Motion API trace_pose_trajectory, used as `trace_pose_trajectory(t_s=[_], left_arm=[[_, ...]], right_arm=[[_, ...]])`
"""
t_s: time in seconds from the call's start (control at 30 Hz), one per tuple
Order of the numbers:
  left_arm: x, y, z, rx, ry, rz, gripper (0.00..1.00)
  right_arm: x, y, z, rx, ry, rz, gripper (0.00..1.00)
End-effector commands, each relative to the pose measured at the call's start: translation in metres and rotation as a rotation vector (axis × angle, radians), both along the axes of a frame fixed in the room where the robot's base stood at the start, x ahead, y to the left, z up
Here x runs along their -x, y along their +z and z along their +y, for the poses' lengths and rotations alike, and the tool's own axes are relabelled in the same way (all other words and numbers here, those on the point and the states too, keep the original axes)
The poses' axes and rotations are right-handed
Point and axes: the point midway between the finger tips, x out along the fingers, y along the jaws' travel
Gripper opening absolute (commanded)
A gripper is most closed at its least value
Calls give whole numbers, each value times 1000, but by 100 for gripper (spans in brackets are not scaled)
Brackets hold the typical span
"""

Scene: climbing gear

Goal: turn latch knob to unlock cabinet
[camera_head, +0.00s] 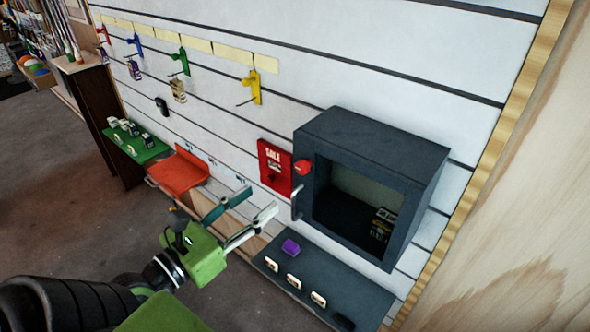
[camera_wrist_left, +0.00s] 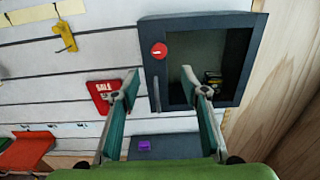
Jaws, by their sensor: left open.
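The dark grey cabinet (camera_head: 385,160) hangs on the white slatted wall, with a glass-like front panel and a small item visible inside. Its round red latch knob (camera_head: 303,168) sits on the left side of the front, above a vertical handle (camera_head: 297,203). The knob also shows in the left wrist view (camera_wrist_left: 158,51), above and between the fingers. My left gripper (camera_head: 262,201) is open and empty, in front of the wall, to the left of and below the knob and apart from it. My right gripper is in neither view.
A red sale sign (camera_head: 274,168) is on the wall left of the cabinet. A dark shelf (camera_head: 335,287) below holds a purple item (camera_head: 290,247) and several small pieces. An orange tray (camera_head: 180,168) and green shelf (camera_head: 135,145) are further left. A wooden panel (camera_head: 530,210) closes off the right.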

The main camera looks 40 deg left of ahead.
Motion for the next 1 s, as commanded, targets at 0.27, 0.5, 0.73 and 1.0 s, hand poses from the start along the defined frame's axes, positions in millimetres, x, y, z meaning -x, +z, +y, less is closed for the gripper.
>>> trace_pose_trajectory(t_s=[0.27,0.5,0.73,1.0], left_arm=[[-25,2,0,5,7,-5,41],[-57,5,-2,8,6,-1,41],[-95,4,-5,8,6,0,41],[-125,1,-8,7,6,2,41]], right_arm=[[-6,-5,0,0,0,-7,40],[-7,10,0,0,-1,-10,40],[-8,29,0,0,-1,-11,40],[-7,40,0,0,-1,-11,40]])
